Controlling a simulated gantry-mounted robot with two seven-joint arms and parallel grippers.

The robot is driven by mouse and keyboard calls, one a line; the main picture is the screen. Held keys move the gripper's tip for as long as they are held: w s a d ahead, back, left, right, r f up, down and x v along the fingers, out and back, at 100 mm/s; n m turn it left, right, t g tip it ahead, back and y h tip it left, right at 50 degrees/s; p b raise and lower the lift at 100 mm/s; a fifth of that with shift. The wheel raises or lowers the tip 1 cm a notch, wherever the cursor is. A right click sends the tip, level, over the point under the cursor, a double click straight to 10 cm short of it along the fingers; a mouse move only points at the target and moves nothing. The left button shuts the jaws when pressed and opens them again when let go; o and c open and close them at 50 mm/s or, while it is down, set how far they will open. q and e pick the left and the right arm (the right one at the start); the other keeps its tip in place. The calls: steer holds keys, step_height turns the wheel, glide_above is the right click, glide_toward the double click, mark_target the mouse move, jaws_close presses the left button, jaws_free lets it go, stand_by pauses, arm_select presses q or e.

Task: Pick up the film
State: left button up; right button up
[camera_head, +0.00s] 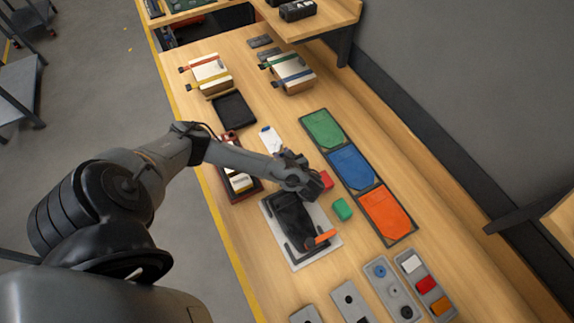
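No item is clearly recognisable as the film. A black, crumpled, glossy piece (293,222) lies on a light grey plate (325,247) at the front middle; an orange strip (325,236) is at its lower right. A small white item with a blue mark (270,139) lies farther back. My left gripper (318,187) is over the table just beyond the black piece, beside a red block (327,180). Its fingers are dark and small, so I cannot tell whether they are open or touch anything. My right gripper is not in view.
Green (323,128), blue (350,167) and orange (385,210) panels line the right. A green block (342,209) is near the plate. A dark red tray (243,192) sits left, a black tray (252,119) behind. Grey holders (393,286) fill the front.

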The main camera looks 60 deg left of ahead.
arm_select(q)
steer(key=c, duration=0.4)
steer(key=shift+r, duration=0.15)
